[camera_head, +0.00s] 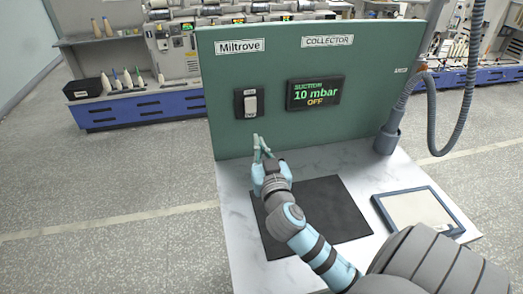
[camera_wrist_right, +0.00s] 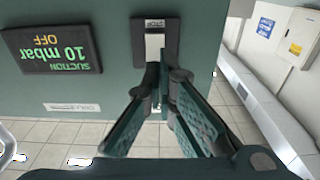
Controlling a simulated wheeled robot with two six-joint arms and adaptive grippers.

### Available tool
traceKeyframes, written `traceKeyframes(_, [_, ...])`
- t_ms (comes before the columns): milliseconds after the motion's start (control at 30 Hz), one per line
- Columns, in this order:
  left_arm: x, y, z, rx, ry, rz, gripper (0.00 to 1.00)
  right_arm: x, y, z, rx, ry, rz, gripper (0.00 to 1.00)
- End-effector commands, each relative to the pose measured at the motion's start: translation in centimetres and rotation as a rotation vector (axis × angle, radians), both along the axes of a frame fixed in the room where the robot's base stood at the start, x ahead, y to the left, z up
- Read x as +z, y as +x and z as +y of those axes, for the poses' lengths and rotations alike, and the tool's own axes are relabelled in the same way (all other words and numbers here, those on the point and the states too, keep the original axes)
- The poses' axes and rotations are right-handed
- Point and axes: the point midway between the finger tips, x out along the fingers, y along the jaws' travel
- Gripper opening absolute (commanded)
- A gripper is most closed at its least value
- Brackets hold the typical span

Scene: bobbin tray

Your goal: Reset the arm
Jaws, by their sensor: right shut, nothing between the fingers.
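My right arm reaches in from the lower right of the head view. Its gripper (camera_head: 259,146) is shut and empty, in front of the green panel (camera_head: 225,135) and just below a pale rocker switch (camera_head: 250,104) on a dark plate. In the right wrist view the closed fingertips (camera_wrist_right: 165,82) overlap the edge of the switch (camera_wrist_right: 155,45); I cannot tell whether they touch. The display (camera_head: 314,93) reads "SUCTION 10 mbar OFF", and shows upside down in the wrist view (camera_wrist_right: 50,50). My left gripper is out of view.
A black mat (camera_head: 335,210) lies on the white marbled worktop (camera_head: 232,190) under my arm. A blue-rimmed tray (camera_head: 385,212) sits to the right. A grey hose (camera_head: 468,95) and its holder (camera_head: 387,141) stand at the back right. Benches with bobbins are far behind.

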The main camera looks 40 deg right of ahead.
Motion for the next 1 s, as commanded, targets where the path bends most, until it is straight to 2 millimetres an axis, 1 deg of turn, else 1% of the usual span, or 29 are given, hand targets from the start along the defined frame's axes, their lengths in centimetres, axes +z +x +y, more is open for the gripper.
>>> traceKeyframes(100, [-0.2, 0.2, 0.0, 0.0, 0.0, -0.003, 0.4, -0.1, -1.0, 0.5, -0.001, 0.001, 0.001, 0.0])
traceKeyframes(200, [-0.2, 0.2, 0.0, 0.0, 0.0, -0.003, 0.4, -0.1, -1.3, 0.7, 0.0, -0.001, 0.0, 0.0])
traceKeyframes(733, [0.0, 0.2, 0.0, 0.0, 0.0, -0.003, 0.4, 0.1, -1.2, 0.8, 0.003, 0.0, 0.0, 0.0])
traceKeyframes(767, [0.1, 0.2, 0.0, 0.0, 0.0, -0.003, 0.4, 0.3, -1.2, 0.8, 0.003, 0.0, 0.0, 0.0])
traceKeyframes(833, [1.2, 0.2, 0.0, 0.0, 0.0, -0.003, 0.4, 1.3, -1.2, 0.8, 0.003, 0.0, 0.0, 0.0])
traceKeyframes(1000, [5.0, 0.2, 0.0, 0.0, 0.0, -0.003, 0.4, 5.1, -1.2, 0.8, 0.003, 0.0, 0.0, 0.0])
